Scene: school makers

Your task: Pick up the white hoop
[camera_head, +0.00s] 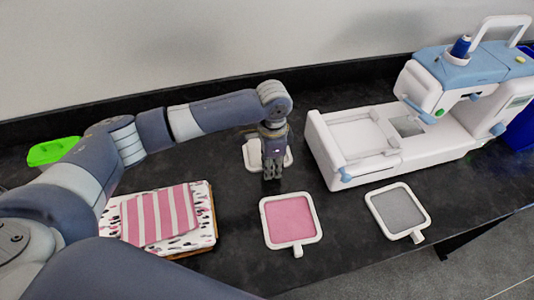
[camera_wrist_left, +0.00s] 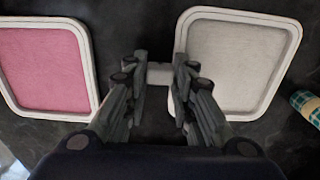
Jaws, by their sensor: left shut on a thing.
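The white hoop (camera_head: 252,154), a rounded square frame with whitish fabric, lies at the back middle of the dark table, partly hidden by my left gripper (camera_head: 272,176). In the left wrist view, the white hoop (camera_wrist_left: 240,65) is on the right, its short handle pointing left. My left gripper (camera_wrist_left: 158,88) points down with its fingers on either side of this handle, shut on it. The hoop looks at table level; I cannot tell whether it is lifted. My right gripper is not in view.
A pink hoop (camera_head: 290,220) and a grey hoop (camera_head: 400,208) lie nearer the front. A sewing machine (camera_head: 440,125) stands right. Folded striped cloth (camera_head: 160,215) lies left, with a green object (camera_head: 52,151) behind. A teal plaid item (camera_wrist_left: 307,108) is beside the white hoop.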

